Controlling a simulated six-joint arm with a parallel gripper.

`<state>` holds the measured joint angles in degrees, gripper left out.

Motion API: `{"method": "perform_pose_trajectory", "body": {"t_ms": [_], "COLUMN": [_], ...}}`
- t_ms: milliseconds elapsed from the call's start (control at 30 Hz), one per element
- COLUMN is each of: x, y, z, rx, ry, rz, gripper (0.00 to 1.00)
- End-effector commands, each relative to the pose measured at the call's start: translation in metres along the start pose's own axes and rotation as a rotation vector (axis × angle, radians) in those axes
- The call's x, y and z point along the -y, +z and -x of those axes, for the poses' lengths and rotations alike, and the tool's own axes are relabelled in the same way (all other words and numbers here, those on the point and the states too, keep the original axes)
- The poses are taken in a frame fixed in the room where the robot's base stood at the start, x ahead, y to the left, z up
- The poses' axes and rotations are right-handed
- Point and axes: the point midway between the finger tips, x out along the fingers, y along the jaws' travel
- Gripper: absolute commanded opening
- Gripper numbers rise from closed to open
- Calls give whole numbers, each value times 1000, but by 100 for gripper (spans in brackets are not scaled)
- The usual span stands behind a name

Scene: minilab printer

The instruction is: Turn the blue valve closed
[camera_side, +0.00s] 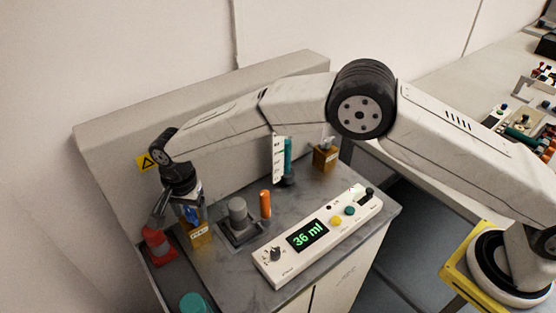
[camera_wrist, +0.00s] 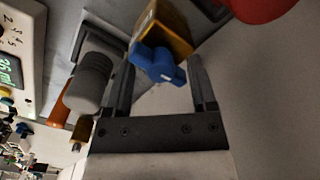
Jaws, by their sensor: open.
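The blue valve (camera_wrist: 157,66) is a lobed knob on an orange-brown block (camera_wrist: 170,25) in the wrist view. In the side view the blue valve (camera_side: 192,212) shows just below my gripper, with its labelled block (camera_side: 200,233) under it. My gripper (camera_wrist: 160,75) is open, one finger on each side of the knob in the picture. The left finger looks close to the knob, and there is a gap to the right finger. I cannot tell whether either finger touches it.
A grey cylinder (camera_side: 239,215) and an orange cylinder (camera_side: 265,204) stand right of the valve. A red cone-shaped object (camera_side: 157,246) stands left. A back wall panel rises behind.

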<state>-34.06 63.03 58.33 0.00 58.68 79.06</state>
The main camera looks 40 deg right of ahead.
Motion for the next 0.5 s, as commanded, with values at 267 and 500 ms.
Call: {"method": "perform_pose_trajectory", "body": {"t_ms": [267, 500], "x": [0, 0], "y": [0, 0], "z": [-1, 0], "rx": [0, 0], "ry": [-1, -1], "rz": [0, 0], "gripper": [69, 0]}}
